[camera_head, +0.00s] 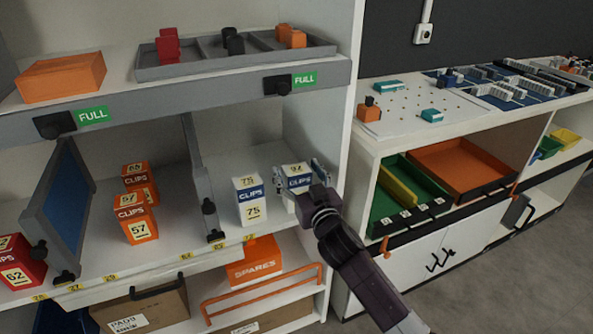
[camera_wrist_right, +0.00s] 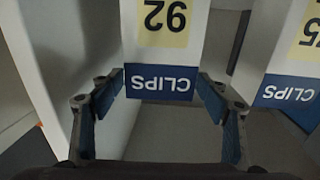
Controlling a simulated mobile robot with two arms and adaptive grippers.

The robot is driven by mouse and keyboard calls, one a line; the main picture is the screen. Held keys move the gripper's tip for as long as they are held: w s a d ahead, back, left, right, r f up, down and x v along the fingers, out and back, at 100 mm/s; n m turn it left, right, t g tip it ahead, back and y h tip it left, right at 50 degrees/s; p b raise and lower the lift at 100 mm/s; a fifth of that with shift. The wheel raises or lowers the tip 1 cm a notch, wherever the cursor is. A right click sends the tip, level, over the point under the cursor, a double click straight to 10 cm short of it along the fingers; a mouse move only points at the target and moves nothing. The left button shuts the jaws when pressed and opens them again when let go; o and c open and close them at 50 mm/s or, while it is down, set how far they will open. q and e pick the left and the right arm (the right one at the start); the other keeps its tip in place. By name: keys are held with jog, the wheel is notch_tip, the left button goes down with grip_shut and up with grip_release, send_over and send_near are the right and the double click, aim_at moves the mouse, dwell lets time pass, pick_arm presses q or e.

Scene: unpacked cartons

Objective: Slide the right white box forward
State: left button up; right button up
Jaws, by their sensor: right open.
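The right white box (camera_head: 298,170), with a blue CLIPS band and a yellow 92 label, stands on the middle shelf near the right side panel. It shows upside down in the right wrist view (camera_wrist_right: 160,50). My right gripper (camera_head: 300,180) is open, with one finger on either side of this box; I cannot tell whether the fingers touch it. Its open fingers frame the blue band in the right wrist view (camera_wrist_right: 160,95). The other white CLIPS box (camera_head: 251,207), marked 75, stands just to the left. My left gripper is not in view.
A grey divider (camera_head: 199,180) stands left of the white boxes. Orange CLIPS boxes (camera_head: 137,222) and a blue-faced divider (camera_head: 66,196) are further left. The upper shelf (camera_head: 200,97) is overhead.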

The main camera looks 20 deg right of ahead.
jog(key=s, duration=0.7)
jog(key=shift+s+d, duration=0.1)
jog(key=shift+s, duration=0.25)
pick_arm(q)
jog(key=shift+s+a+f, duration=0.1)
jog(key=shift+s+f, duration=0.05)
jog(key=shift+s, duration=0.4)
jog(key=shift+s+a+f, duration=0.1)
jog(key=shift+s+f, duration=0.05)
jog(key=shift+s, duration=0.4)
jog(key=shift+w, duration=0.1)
